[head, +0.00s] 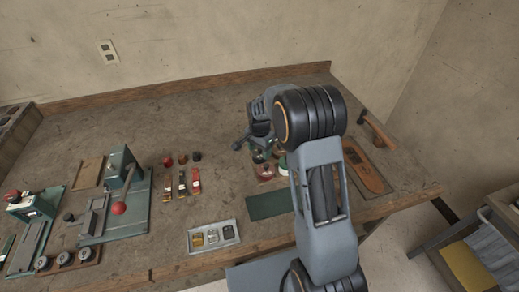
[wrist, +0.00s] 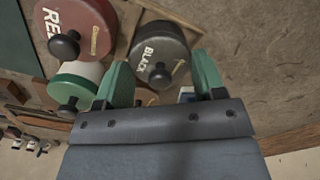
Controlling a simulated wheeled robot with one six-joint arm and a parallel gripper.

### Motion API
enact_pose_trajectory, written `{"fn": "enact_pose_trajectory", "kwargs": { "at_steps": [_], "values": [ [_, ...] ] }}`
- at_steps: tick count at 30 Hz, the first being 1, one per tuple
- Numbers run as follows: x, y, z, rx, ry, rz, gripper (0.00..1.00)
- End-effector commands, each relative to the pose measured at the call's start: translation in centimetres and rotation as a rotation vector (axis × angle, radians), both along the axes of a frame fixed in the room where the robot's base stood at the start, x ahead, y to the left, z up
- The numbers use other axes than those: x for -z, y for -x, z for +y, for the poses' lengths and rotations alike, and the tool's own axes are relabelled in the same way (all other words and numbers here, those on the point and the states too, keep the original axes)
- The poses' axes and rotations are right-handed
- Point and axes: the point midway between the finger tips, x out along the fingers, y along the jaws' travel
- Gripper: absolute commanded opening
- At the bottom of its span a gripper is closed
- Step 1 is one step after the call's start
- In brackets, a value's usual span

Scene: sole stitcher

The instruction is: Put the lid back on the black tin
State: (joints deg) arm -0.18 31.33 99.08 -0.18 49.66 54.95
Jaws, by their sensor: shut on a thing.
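In the wrist view, a round black lid (wrist: 160,45) marked BLACK, with a dark knob, sits between the green fingers of my gripper (wrist: 162,75). The gripper is shut on this lid. The black tin's body cannot be made out, so I cannot tell whether the lid touches it. In the head view, my gripper is above the cluster of tins at the right of the bench and is mostly hidden by my own arm.
A red tin (wrist: 85,25) and a green-topped tin (wrist: 75,82) stand close by. The workbench (head: 120,120) also holds a green mat (head: 268,205), a grey tray (head: 214,238), a green machine (head: 122,172) and a hammer (head: 377,131). Bare bench lies behind the small bottles.

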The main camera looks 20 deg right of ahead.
Motion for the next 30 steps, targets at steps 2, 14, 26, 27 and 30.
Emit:
{"fn": "enact_pose_trajectory", "kwargs": {
  "at_steps": [2, 14, 26, 27, 30],
  "values": [
    [0.1, 0.01, 0.01, 0.0, 0.0, 0.0, 0.41],
    [0.09, 0.01, 0.01, 0.0, 0.0, 0.0, 0.41],
    [0.1, 0.0, 0.0, 0.0, 0.0, 0.0, 0.41],
    [0.1, 0.0, 0.0, 0.0, 0.0, 0.0, 0.64],
    [0.1, 0.0, 0.0, 0.0, 0.0, 0.0, 0.74]
  ]
}}
